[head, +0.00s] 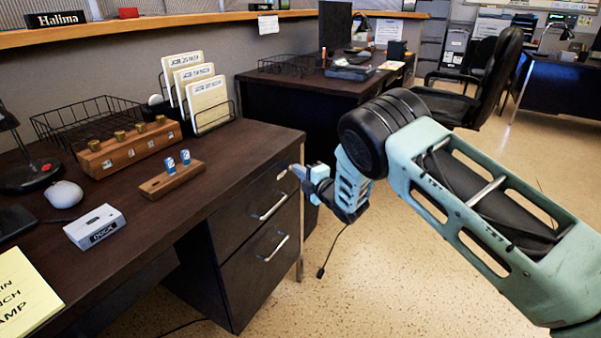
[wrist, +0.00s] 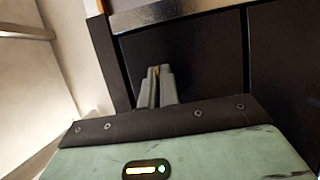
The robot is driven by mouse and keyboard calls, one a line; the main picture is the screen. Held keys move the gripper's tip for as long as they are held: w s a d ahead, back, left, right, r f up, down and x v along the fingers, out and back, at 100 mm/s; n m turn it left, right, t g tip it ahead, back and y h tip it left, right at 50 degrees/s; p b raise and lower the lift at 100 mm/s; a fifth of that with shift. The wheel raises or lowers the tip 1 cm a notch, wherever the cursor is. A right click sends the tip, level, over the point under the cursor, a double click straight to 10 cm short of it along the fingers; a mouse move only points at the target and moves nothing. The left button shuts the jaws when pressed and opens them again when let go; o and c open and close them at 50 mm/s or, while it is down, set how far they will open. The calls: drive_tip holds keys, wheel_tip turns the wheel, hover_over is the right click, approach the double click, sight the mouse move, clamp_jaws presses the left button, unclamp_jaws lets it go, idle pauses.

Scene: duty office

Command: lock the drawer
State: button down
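The dark desk pedestal has an upper drawer (head: 245,213) with a silver bar handle (head: 270,207); its front looks flush, so it appears closed. A small round lock (head: 281,175) shows near that drawer's upper right corner. My gripper (head: 297,172) is at the pedestal's right front edge, close to the lock, pointing left toward the drawer front. In the wrist view its fingers (wrist: 156,88) are nearly together with a thin brass-coloured piece, seemingly a key (wrist: 155,71), between the tips. Most of it is hidden by the fingers, and I cannot tell whether it touches the lock.
A lower drawer (head: 262,270) with a handle is below, also closed. The desk top (head: 225,165) holds a wooden block with brass knobs (head: 128,148), a small wooden holder (head: 171,180), a file rack (head: 207,110) and a dock (head: 95,227).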

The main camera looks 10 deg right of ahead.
drive_tip(key=shift+w+d+r+m+g+y+p, duration=0.1)
drive_tip(key=shift+m+g+y+p, duration=0.2)
drive_tip(key=shift+m+g+p, duration=1.5)
drive_tip(key=shift+w+d+r+m+g+y+p, duration=0.1)
drive_tip(key=shift+m+g+y+p, duration=0.45)
drive_tip(key=shift+m, duration=2.1)
drive_tip(key=shift+w+r+m+g+y+p, duration=0.1)
drive_tip(key=shift+m+g+p, duration=1.15)
drive_tip(key=shift+m+p, duration=0.75)
drive_tip(key=shift+m, duration=0.35)
drive_tip(key=c, duration=1.6)
unclamp_jaws()
drive_tip(key=shift+c, duration=0.2)
drive_tip(key=shift+s, duration=0.1)
